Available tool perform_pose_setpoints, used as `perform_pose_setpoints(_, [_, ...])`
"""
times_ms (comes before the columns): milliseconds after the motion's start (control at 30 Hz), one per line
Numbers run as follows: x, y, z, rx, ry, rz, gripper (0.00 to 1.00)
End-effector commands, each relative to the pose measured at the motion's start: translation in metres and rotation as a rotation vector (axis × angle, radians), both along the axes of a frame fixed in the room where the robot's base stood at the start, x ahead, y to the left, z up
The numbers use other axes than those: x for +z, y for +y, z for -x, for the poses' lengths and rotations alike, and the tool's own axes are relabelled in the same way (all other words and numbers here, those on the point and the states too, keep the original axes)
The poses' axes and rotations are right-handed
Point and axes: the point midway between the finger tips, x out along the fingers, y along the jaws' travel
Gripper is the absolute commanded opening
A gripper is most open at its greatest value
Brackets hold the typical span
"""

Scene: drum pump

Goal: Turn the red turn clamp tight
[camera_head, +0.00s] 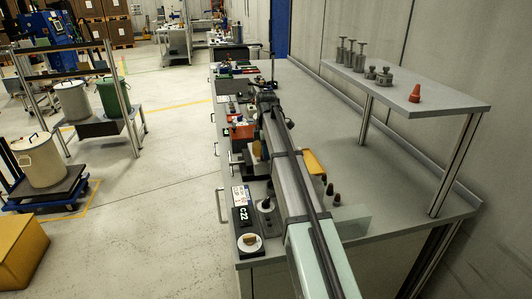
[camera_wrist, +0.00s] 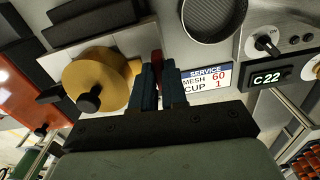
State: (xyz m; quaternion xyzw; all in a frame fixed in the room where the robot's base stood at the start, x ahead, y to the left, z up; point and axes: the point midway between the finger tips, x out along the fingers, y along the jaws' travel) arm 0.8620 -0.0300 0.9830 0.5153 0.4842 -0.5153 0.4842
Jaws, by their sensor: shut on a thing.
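The red turn clamp (camera_wrist: 156,58) shows in the wrist view as a narrow red piece between my fingertips, next to a round ochre body with a black knob (camera_wrist: 95,85). My gripper (camera_wrist: 159,75) has its two blue fingers shut on the clamp, one on each side. Most of the clamp is hidden behind the fingers, so I cannot tell how far it is turned. In the head view my arm reaches over the bench and the clamp cannot be made out.
A sign reading "SERVICE MESH 60 CUP 1" (camera_wrist: 207,79) lies just right of the fingers. A mesh-bottomed cup (camera_wrist: 210,18) and a C22 panel (camera_wrist: 267,79) are farther right. On the bench (camera_head: 350,190), a raised shelf (camera_head: 450,101) holds a red cone (camera_head: 415,93) and grey fittings.

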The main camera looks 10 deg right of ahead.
Motion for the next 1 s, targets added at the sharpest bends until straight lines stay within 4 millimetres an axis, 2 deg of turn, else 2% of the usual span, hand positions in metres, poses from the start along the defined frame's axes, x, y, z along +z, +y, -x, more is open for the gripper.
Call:
perform_pose_setpoints(267, [0.0001, 0.0000, 0.0000, -0.199, 0.000, 0.000, 0.00])
perform_pose_setpoints(1000, [0.0001, 0.0000, -0.0001, -0.902, 0.000, 0.000, 0.00])
